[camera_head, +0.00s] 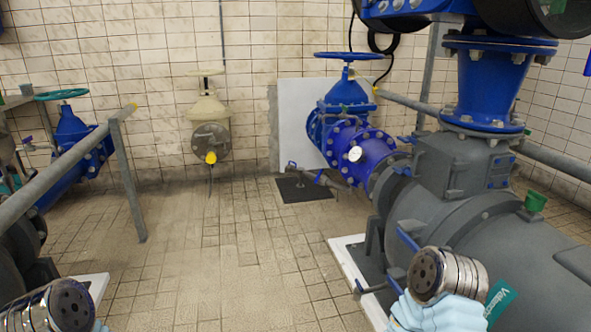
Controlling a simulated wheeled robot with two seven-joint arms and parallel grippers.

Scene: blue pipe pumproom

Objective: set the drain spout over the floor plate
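The floor plate (291,193) is a dark square lying flat on the tiles below the blue valve body. A thin grey drain spout (329,182) with a small blue lever at its left end comes out low beside the blue pipe. In the picture it crosses the upper right part of the plate; I cannot tell its exact height or whether its mouth is over the plate. Silvery round-ended parts of my arms show at the bottom left and bottom right. No gripper fingers show, and both arms are well apart from spout and plate.
A large grey pump (440,215) on a pale plinth fills the right side. A blue valve (346,95) with a handwheel stands behind the plate. A grey railing (128,180) and another blue valve (72,135) are at left. The tiled floor (220,250) between is clear.

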